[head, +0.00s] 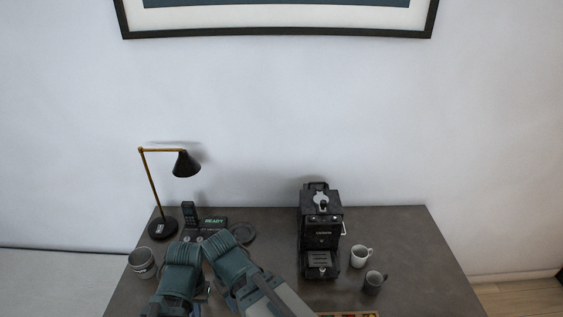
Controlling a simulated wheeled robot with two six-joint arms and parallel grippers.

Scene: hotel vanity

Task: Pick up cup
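A white cup (359,258) with a handle on its right stands upright on the dark vanity top (430,262), just right of the coffee machine. A dark grey cup (373,283), also with a handle on its right, stands closer to me. Both cups are clear of my arms. Two teal and grey links of my arms show at the lower left and middle of the head view, close together. No gripper fingers can be made out; they are hidden or out of the frame.
A black coffee machine (320,234) stands left of the cups. A black lamp (186,164), a phone (189,212), a device reading READY (214,222) and a grey bucket (142,263) are at left. A tray edge (350,314) shows at the bottom. The right side is clear.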

